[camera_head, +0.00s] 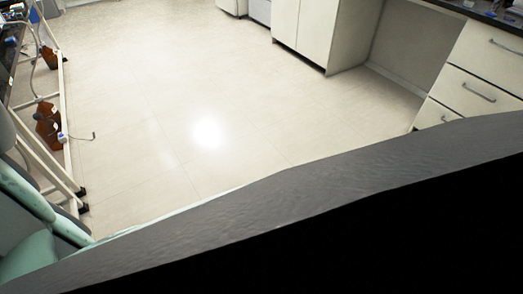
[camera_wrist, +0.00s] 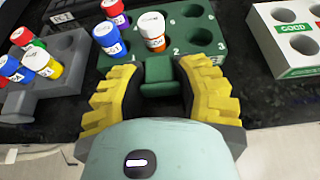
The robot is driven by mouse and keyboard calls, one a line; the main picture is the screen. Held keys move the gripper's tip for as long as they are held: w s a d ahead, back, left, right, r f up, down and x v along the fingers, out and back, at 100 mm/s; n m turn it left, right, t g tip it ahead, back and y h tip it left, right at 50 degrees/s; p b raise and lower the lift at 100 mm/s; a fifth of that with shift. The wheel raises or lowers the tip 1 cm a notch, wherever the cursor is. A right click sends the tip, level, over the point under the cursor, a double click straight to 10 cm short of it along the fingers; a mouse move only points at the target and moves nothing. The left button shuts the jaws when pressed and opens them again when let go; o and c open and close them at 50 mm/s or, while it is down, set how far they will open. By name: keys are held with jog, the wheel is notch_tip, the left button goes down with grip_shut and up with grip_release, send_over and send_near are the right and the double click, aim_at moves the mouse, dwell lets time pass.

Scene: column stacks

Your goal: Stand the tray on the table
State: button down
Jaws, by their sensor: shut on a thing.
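The green tray (camera_wrist: 178,58) is at the top middle of the wrist view. It has numbered round holes; some are empty and others hold capped vials, among them a blue one (camera_wrist: 108,39) and an orange one (camera_wrist: 153,31). My gripper (camera_wrist: 160,82), with yellow ribbed fingers, is shut on the green tab at the tray's near edge. The tray looks level, over a dark speckled table top (camera_wrist: 262,100). I cannot tell whether its underside touches the table. Neither the tray nor my gripper shows in the head view.
A grey holder (camera_wrist: 68,68) with several coloured vials is left of the tray. A white holder labelled GOOD (camera_wrist: 268,28) is at right. In the head view, open floor (camera_head: 190,110) lies ahead, with white cabinets (camera_head: 325,35) and drawers (camera_head: 485,65) at right, and a bench frame (camera_head: 68,165) at left.

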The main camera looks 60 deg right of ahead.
jog(key=c, duration=0.6)
grip_release()
jog(key=shift+w, duration=0.1)
jog(key=shift+c, duration=0.2)
jog(key=shift+r, duration=0.25)
jog(key=v, duration=1.2)
jog(key=shift+f+p, duration=0.15)
jog(key=shift+p, duration=0.3)
jog(key=shift+d, duration=0.1)
